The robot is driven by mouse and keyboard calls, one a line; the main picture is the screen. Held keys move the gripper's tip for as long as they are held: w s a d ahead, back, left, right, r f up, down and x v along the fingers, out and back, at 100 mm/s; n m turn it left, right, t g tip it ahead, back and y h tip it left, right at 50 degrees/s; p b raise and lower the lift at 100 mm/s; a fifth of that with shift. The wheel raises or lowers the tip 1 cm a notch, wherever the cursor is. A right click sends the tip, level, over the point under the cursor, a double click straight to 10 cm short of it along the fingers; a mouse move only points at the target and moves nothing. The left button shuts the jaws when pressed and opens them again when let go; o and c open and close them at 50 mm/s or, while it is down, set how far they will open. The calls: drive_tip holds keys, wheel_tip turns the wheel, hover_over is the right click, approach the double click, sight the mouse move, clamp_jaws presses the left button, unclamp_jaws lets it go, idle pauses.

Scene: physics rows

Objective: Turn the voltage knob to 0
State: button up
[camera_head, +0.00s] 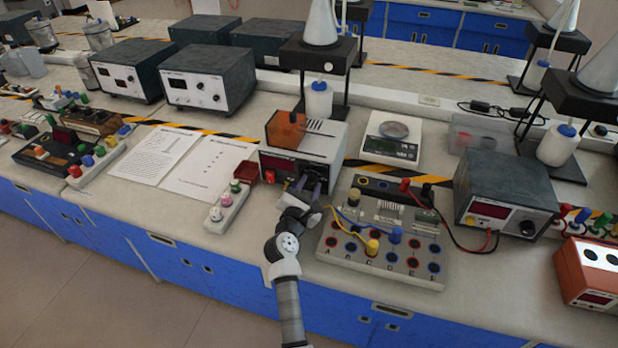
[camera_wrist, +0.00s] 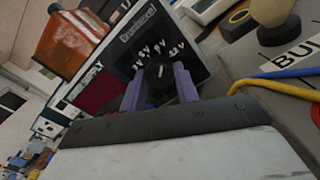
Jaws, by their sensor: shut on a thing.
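The power supply (camera_head: 272,164), a white and grey box with a dark red display, stands at the middle of the bench. In the wrist view its front panel (camera_wrist: 187,45) is close and tilted. The black voltage knob (camera_wrist: 158,76) shows there, with voltage labels such as 9 V and 12 V around its upper side. A pale pointer mark on the knob points roughly toward the 9 V label; its exact setting is hard to read. My gripper (camera_head: 309,186) is at the panel, its two purple fingers shut on opposite sides of the knob. In the head view my fingers hide the knob.
An orange block (camera_head: 285,130) sits on top of the supply. A circuit board (camera_head: 330,262) with yellow and blue wires lies close to the right of my arm. A small socket strip (camera_head: 217,214) and a printed sheet (camera_head: 207,170) lie to the left. A scale (camera_head: 391,150) stands behind.

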drive_tip(key=n+p, duration=0.1)
drive_tip(key=n, duration=0.4)
drive_tip(key=shift+n, duration=0.3)
drive_tip(key=n, duration=0.7)
drive_tip(key=shift+d, duration=0.1)
drive_tip(key=n, duration=0.6)
drive_tip(key=shift+n, duration=0.3)
drive_tip(key=n, duration=0.6)
drive_tip(key=shift+r, duration=0.1)
drive_tip(key=shift+n, duration=0.3)
drive_tip(key=o, duration=1)
drive_tip(key=shift+c, duration=0.2)
